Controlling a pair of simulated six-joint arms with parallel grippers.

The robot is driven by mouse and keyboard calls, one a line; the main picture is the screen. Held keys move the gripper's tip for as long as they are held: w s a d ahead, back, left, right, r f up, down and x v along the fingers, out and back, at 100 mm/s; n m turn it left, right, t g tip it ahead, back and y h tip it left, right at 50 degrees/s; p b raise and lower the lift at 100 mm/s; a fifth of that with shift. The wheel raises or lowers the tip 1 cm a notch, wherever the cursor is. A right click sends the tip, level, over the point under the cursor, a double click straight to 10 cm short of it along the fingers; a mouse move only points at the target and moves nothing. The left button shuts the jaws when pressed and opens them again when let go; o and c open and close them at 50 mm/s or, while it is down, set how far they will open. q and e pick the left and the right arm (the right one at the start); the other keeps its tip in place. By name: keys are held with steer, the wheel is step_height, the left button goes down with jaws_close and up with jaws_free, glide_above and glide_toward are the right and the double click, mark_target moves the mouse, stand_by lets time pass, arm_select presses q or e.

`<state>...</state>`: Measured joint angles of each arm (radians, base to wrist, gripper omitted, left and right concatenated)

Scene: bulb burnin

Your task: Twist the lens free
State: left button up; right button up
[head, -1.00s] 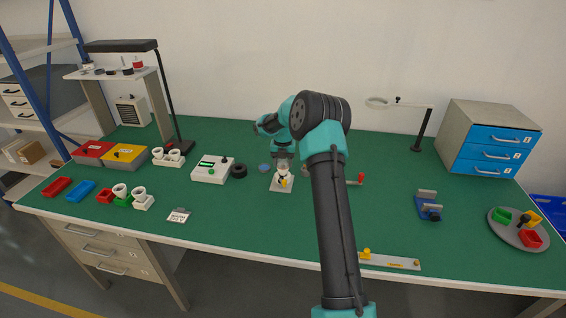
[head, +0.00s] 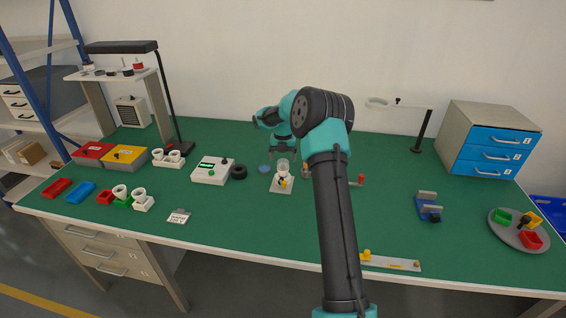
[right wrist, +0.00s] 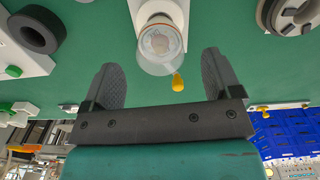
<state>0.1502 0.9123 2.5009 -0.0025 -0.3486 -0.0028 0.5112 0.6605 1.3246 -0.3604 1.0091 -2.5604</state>
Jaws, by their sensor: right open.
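The clear, cup-shaped lens (head: 282,165) stands upright on a fixture with a pale base plate (head: 281,187) near the middle of the bench. A yellow knob (head: 284,183) sits at the fixture's front. In the right wrist view the lens (right wrist: 160,42) shows as a clear round rim with something pale inside, and the yellow knob (right wrist: 178,82) is beside it. My right gripper (head: 283,154) is open and empty, just above and behind the lens. In the wrist view its fingers (right wrist: 159,60) are spread on either side, apart from the lens. My left gripper is out of view.
A white box with a green display (head: 211,170), a black ring (head: 239,171) and a blue disc (head: 264,169) lie left of the fixture. A red-tipped handle (head: 361,180) is partly behind my right arm. The green bench front, left of my arm, is mostly clear.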

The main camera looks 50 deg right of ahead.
mark_target(283, 161)
step_height(283, 161, up, 14)
stand_by(0.4)
stand_by(0.3)
